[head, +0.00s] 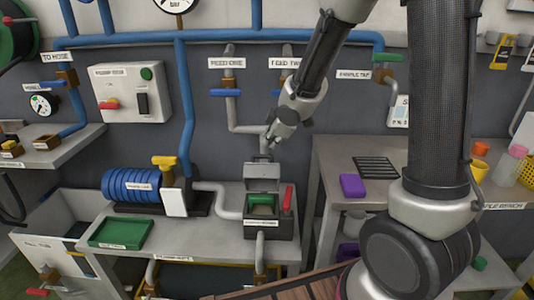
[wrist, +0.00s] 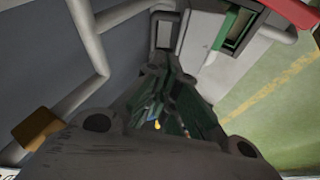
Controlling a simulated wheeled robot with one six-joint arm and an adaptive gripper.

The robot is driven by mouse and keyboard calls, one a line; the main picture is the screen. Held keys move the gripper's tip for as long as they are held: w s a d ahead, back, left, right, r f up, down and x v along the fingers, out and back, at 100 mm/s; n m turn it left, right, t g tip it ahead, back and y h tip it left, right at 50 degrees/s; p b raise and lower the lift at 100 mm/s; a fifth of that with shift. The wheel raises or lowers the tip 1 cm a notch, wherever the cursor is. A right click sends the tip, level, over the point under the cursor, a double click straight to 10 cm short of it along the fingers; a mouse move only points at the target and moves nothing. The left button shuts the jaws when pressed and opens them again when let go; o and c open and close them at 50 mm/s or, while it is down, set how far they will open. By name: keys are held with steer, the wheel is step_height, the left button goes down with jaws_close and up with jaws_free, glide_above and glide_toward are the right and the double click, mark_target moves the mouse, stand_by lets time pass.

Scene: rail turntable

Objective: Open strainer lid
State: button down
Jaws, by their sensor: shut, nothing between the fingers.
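The strainer (head: 268,228) is a dark box on the bench with a green inside showing at its top. Its grey lid (head: 262,178) stands raised at the back of the box, so the opening is uncovered. A red handle (head: 287,199) stands at the box's right side. My gripper (head: 269,141) is shut and empty, above and behind the lid and apart from it in the head view. In the wrist view the closed fingers (wrist: 160,76) point towards the lid (wrist: 165,32), and the green-lined opening (wrist: 236,30) is to the right.
A grey pipe (head: 233,110) runs down the wall close to my gripper. A blue pump (head: 130,186) and a green tray (head: 120,232) are on the left of the bench. A purple block (head: 352,186) lies on the right bench. Bare bench (head: 185,232) lies left of the strainer.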

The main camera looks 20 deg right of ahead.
mark_target(263, 172)
steer(key=x, duration=1)
steer(key=shift+d, duration=0.1)
